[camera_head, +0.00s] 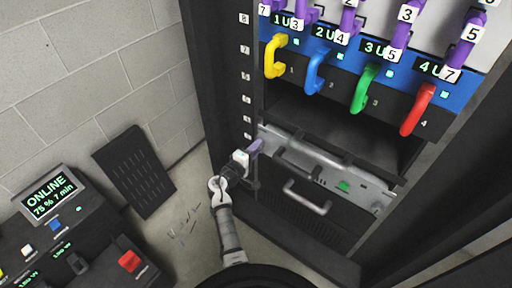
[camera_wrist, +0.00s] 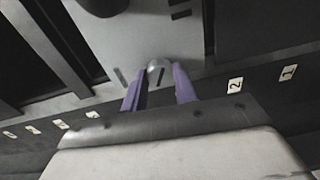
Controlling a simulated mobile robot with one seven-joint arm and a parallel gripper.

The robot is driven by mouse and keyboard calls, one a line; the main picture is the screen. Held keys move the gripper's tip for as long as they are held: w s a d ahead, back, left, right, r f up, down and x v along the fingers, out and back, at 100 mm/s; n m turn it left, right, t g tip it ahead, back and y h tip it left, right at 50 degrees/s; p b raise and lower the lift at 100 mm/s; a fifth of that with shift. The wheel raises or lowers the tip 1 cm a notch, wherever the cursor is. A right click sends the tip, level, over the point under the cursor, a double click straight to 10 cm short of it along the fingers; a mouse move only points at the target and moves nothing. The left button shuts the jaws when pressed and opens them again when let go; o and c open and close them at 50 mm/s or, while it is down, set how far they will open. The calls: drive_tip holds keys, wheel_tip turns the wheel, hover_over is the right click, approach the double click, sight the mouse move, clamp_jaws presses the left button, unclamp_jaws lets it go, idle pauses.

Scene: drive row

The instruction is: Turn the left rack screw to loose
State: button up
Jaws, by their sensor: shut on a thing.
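The left rack screw (camera_wrist: 159,72) shows in the wrist view as a round grey head with a dark slot, on a light metal plate. The slot runs nearly upright in that view, tilted slightly. My gripper (camera_wrist: 158,84) has its two purple fingers on either side of the screw head, shut on it. In the head view my gripper (camera_head: 256,148) reaches the left end of the silver rack unit (camera_head: 345,180) and hides the screw there. Short dark marks are on the plate beside the screw, too small to read.
A black front with a grey handle (camera_head: 307,199) is just below and right. Above are an open dark bay (camera_head: 335,130) and yellow (camera_head: 275,56), blue (camera_head: 315,73), green (camera_head: 364,88) and red (camera_head: 417,110) handles. A console (camera_head: 60,240) stands left. Small bits lie on the floor.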

drive_tip(key=shift+n+h+p, duration=0.3)
drive_tip(key=shift+n+p, duration=2.6)
drive_tip(key=shift+n, duration=2.9)
drive_tip(key=o, duration=1)
drive_tip(key=shift+c, duration=0.2)
